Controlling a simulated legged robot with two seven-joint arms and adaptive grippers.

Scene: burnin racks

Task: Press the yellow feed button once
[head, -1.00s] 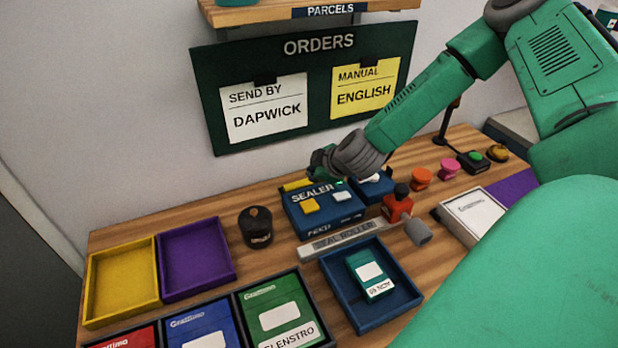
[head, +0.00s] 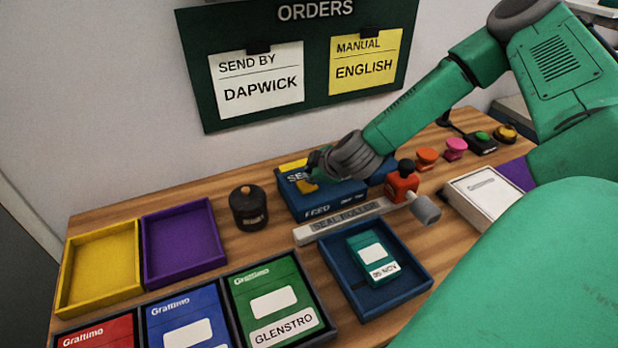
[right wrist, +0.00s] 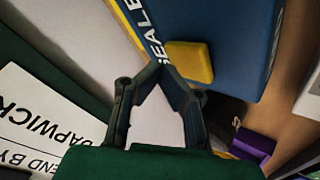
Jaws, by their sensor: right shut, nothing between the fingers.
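The blue sealer (head: 346,199) stands at the back of the wooden bench, with FEED lettered on its front. The yellow feed button (head: 307,187) is on its top and partly hidden behind my gripper. In the right wrist view the button (right wrist: 190,62) is a yellow block beside the SEALER lettering. My right gripper (head: 314,168) is shut and empty over the sealer's top. In the right wrist view its joined fingertips (right wrist: 160,70) overlap the picture close to the button's edge; I cannot tell whether they touch it. My left gripper is not in view.
A dark round pot (head: 248,208) stands left of the sealer. A seal roller strip (head: 345,221) and a blue tray (head: 418,285) lie in front. A red device (head: 402,188) stands at right. The orders board (head: 200,90) hangs behind.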

